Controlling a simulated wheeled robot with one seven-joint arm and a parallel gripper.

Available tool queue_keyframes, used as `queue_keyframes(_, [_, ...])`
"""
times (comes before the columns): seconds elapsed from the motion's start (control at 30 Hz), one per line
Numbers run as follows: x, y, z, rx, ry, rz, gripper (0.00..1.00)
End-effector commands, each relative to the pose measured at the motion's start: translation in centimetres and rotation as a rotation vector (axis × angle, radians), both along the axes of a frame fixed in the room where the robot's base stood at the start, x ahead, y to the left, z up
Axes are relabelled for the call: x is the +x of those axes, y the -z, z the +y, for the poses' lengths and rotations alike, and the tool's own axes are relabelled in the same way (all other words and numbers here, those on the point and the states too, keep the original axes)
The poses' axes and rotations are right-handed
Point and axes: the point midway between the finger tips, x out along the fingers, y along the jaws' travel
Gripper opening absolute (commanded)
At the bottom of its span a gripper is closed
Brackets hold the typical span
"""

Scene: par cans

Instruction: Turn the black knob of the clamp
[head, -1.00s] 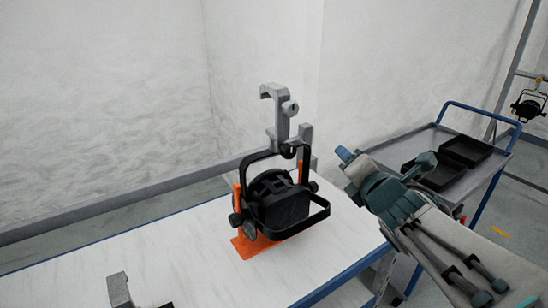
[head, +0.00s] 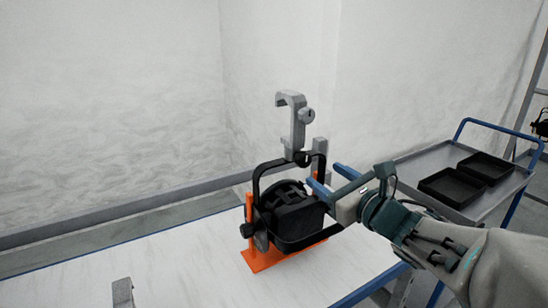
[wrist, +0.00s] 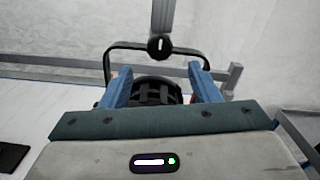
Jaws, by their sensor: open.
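The clamp (head: 298,128) is a grey metal hook standing upright on top of the black yoke of a par can (head: 297,218). Its black knob (head: 302,158) is at the clamp's foot, where it meets the yoke. In the wrist view the knob (wrist: 160,47) is round with a pale mark, centred a little above the fingertips and apart from them. My gripper (head: 325,176) is open and empty, just right of and below the knob, with blue fingers pointing at the lamp. In the wrist view the fingers (wrist: 160,72) frame the lamp's ribbed back.
The lamp stands in an orange stand (head: 262,259) on the white table (head: 160,262). Another grey clamp part (head: 122,293) shows at the bottom edge. A grey trolley (head: 420,152) with black trays (head: 452,187) is at the right. The table's left part is mostly clear.

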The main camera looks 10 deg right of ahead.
Motion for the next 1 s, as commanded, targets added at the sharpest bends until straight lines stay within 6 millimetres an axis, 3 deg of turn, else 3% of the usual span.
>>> queue_keyframes(0.2, [3.8, -0.1, 1.6, 0.002, -0.002, 0.003, 0.56])
queue_keyframes(0.4, [6.1, -0.1, 2.5, 0.002, 0.0, 0.001, 0.56])
queue_keyframes(0.87, [7.2, 0.0, 3.0, 0.001, 0.001, 0.0, 0.56])
queue_keyframes(1.0, [7.1, 0.0, 3.0, 0.001, 0.001, 0.0, 0.22])
